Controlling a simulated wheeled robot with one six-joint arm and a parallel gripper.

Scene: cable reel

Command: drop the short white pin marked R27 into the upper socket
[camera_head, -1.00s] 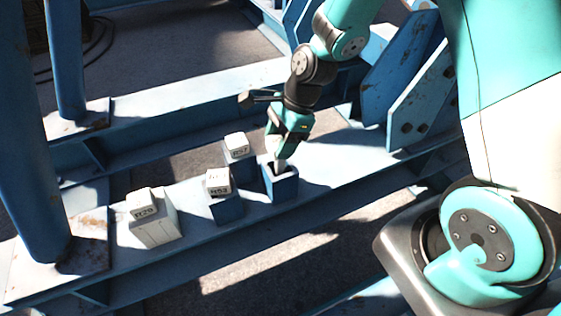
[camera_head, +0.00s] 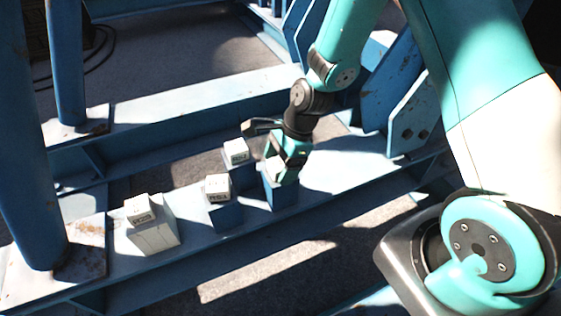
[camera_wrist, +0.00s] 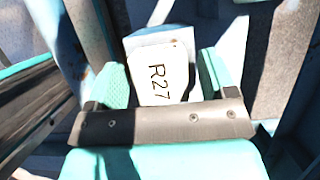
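The short white pin marked R27 (camera_wrist: 162,82) stands between the two teal fingers of my gripper (camera_wrist: 165,88) in the wrist view, its label readable. The light-blue block top also shows behind the pin in the wrist view.
Left of my gripper stand white-capped blocks: a rear one (camera_head: 236,152), a middle one (camera_head: 218,188) and a larger white one at left (camera_head: 153,236). They sit on a blue beam (camera_head: 330,178). A blue post (camera_head: 30,150) rises at far left.

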